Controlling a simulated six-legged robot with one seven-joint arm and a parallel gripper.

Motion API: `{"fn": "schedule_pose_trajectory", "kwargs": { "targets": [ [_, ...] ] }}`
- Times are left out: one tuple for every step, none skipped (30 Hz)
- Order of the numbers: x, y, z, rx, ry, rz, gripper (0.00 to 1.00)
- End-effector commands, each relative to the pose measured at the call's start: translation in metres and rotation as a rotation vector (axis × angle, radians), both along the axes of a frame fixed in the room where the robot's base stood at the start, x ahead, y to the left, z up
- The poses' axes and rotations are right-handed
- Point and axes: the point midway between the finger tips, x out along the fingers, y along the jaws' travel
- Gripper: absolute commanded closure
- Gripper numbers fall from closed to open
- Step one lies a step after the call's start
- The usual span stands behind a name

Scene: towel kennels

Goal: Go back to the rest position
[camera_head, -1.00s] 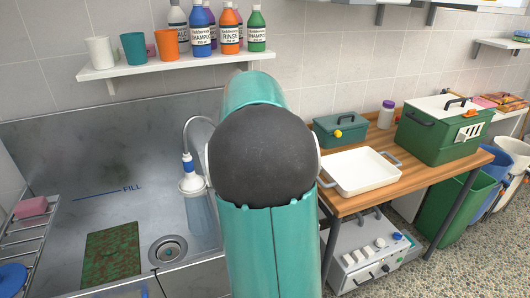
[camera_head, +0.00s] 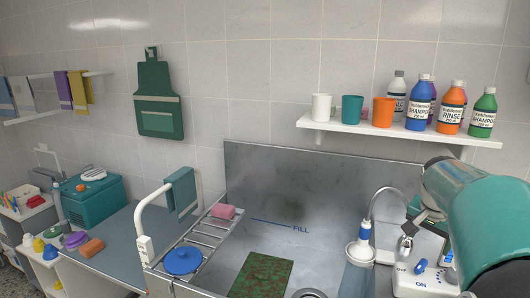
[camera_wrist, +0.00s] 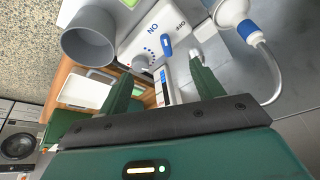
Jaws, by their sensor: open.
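My gripper (camera_wrist: 163,85) is open, its two dark green fingers spread apart with nothing between them in the wrist view. In the head view my teal arm comes in from the right edge, and its end hangs over the right side of the sink, in front of a white control box (camera_head: 424,283). The box also shows beyond the fingers in the wrist view (camera_wrist: 140,42), with ON and OFF marks and a blue lever. I cannot tell the exact gap to the box.
The steel sink (camera_head: 310,190) holds a green-brown mat (camera_head: 261,275). A white sprayer (camera_head: 360,250) on a hose stands close to my arm. A shelf (camera_head: 400,132) with cups and bottles is above. A rack (camera_head: 203,236) and grey table (camera_head: 115,245) lie left. A white tray (camera_wrist: 85,90) shows in the wrist view.

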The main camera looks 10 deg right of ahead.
Motion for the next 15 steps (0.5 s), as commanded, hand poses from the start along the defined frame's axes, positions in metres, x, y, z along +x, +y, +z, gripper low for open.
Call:
{"fn": "schedule_pose_trajectory", "kwargs": {
  "targets": [
    [-0.001,0.034,0.007,0.004,-0.015,0.081,0.34],
    [-0.003,0.051,0.009,0.007,-0.021,0.128,0.34],
    [-0.005,0.074,0.012,0.009,-0.027,0.190,0.34],
    [-0.008,0.092,0.013,0.010,-0.032,0.236,0.34],
    [-0.011,0.108,0.014,0.009,-0.037,0.282,0.34],
    [-0.017,0.130,0.015,0.008,-0.042,0.345,0.34],
    [-0.021,0.146,0.015,0.006,-0.045,0.391,0.34],
    [-0.026,0.162,0.015,0.005,-0.050,0.436,0.34],
    [-0.034,0.183,0.014,0.002,-0.054,0.499,0.34],
    [-0.040,0.198,0.013,-0.003,-0.056,0.545,0.34],
    [-0.047,0.212,0.012,-0.007,-0.060,0.592,0.34],
    [-0.056,0.231,0.009,-0.015,-0.063,0.653,0.34],
    [-0.064,0.244,0.007,-0.020,-0.066,0.698,0.34],
    [-0.072,0.257,0.004,-0.027,-0.068,0.744,0.34],
    [-0.082,0.273,0.000,-0.038,-0.072,0.803,0.34]
  ]
}}
